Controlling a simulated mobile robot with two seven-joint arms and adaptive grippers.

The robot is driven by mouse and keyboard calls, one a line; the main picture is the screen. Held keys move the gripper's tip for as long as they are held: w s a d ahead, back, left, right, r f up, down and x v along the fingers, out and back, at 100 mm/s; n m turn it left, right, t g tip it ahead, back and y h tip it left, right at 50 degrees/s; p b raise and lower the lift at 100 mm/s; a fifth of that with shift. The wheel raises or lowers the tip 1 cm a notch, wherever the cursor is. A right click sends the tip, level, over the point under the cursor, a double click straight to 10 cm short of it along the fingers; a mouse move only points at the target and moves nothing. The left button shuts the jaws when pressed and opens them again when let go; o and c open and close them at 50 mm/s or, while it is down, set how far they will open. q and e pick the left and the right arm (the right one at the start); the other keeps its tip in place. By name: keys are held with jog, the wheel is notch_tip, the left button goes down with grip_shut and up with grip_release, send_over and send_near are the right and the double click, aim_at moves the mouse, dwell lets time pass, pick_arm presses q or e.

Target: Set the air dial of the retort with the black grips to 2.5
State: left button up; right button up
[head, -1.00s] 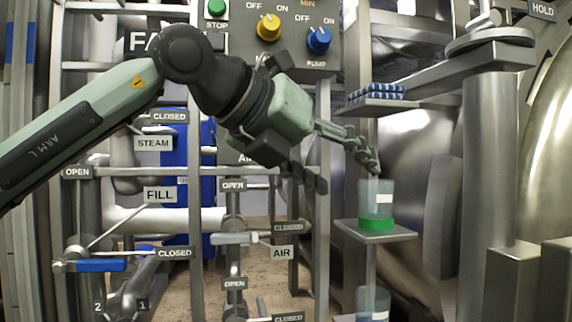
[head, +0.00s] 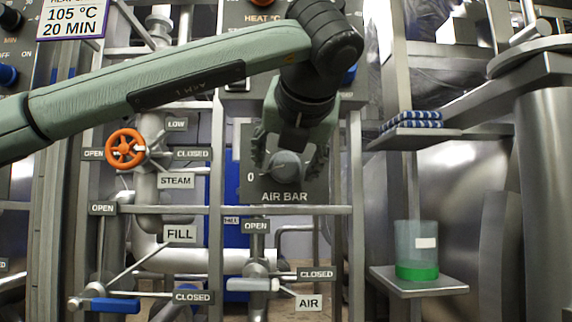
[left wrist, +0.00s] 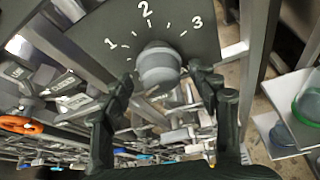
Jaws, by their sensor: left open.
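The air dial is a grey round knob (head: 287,166) on a dark panel marked AIR BAR (head: 285,197); a 0 shows at its left. In the left wrist view the knob (left wrist: 158,68) stands below the numbers 1, 2 and 3 on its plate (left wrist: 178,22). Its pointer setting cannot be read. My left gripper (head: 288,154) is open in front of the dial, with one finger on either side of the knob. In the left wrist view, its fingertips (left wrist: 160,80) are near the knob; contact is not clear. My right gripper is not in view.
An orange handwheel (head: 125,148) and a blue-handled lever (head: 115,305) are at the left. A pale-handled lever (head: 254,285) is below the dial. A shelf (head: 420,284) at the right holds a green-bottomed clear container (head: 416,250). A horizontal rail (head: 330,210) runs below the panel.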

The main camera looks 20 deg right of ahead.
pick_arm(q)
jog(key=shift+w+d+f, duration=0.15)
jog(key=shift+w+f, duration=0.1)
jog(key=shift+w, duration=0.25)
jog(key=shift+c, duration=0.3)
jog(key=c, duration=1.1)
